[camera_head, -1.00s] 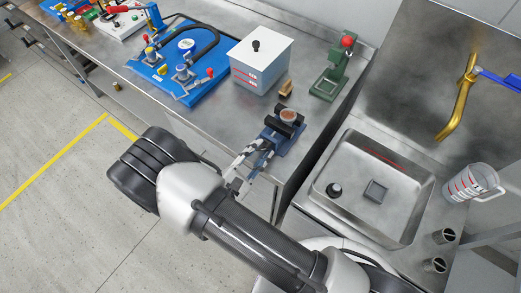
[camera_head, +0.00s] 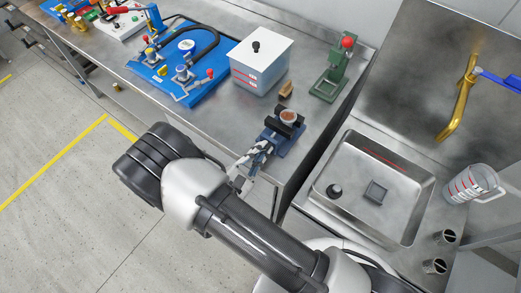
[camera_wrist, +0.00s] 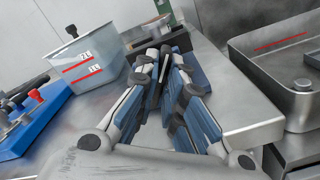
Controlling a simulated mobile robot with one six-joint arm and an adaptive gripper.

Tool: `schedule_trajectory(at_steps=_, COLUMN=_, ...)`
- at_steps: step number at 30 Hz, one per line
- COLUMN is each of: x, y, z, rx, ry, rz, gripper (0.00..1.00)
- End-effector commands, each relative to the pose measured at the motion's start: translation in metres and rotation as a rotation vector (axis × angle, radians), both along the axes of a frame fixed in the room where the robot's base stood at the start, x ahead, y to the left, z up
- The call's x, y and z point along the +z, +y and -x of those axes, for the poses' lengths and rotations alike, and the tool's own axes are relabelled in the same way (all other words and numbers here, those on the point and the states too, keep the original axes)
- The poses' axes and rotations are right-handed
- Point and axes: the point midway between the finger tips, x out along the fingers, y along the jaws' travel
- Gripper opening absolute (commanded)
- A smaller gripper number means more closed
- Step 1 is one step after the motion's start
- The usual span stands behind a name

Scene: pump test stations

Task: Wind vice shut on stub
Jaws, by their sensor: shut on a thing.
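The vice (camera_head: 290,142) is blue with dark jaws and stands near the front right corner of the steel bench. The stub (camera_head: 289,115), round and copper-topped, sits upright between the dark jaws. I cannot tell whether both jaws touch it. My gripper (camera_head: 263,148) is at the front of the vice, its fingers close together. In the wrist view my gripper (camera_wrist: 165,66) is shut on a narrow dark part, seemingly the vice's handle, which the fingers mostly hide.
A green press with a red knob (camera_head: 330,75) is at the back. A sink (camera_head: 375,190) lies to the right. A blue pump board (camera_head: 178,62) is at left.

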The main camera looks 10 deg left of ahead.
Motion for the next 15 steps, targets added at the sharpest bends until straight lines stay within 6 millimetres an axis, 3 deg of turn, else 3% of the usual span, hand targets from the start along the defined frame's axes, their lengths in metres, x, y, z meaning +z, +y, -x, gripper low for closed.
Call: schedule_trajectory(at_steps=15, x=-0.0005, y=-0.0003, z=0.0001, rx=0.000, ry=-0.050, rz=-0.122, gripper=0.00)
